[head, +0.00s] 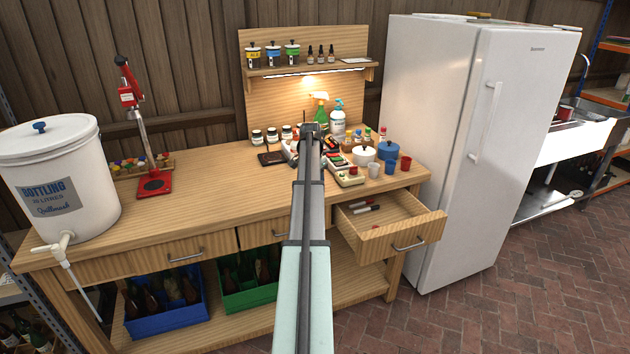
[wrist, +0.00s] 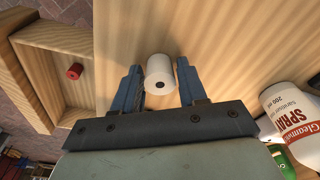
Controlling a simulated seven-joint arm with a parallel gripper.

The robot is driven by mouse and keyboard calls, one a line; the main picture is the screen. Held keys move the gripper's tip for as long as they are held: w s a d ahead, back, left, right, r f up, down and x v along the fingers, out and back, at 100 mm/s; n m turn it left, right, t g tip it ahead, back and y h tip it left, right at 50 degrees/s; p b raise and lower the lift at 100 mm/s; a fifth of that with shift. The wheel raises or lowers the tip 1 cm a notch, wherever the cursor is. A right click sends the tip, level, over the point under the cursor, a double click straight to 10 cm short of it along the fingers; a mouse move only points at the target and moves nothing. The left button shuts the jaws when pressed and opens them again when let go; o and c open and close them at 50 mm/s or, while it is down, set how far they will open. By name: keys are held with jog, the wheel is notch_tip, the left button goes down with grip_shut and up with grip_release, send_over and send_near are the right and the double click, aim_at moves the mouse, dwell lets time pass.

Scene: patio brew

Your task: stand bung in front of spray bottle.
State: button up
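The likely bung is a small white cylinder (wrist: 160,72) with a dark hole in its near end. In the wrist view it is between the two fingers of my gripper (wrist: 158,82). The fingers look open around it, with narrow gaps at its sides. Whether it touches the wood under it is hard to tell. In the head view my gripper (head: 312,130) is over the bench and hides the bung. The white spray bottle (head: 338,122) stands behind and to the right of my gripper. A large spray bottle label also shows at the right of the wrist view (wrist: 295,118).
The open drawer (head: 385,232) juts out at the front right and holds a small red item (wrist: 75,71). The bench's middle (head: 220,190) is clear.

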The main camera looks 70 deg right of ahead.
jog(key=shift+o, duration=1.3)
jog(key=shift+r, duration=0.1)
notch_tip(320, 180, up, 12)
jog(key=a, duration=0.1)
jog(key=shift+w+a, duration=0.2)
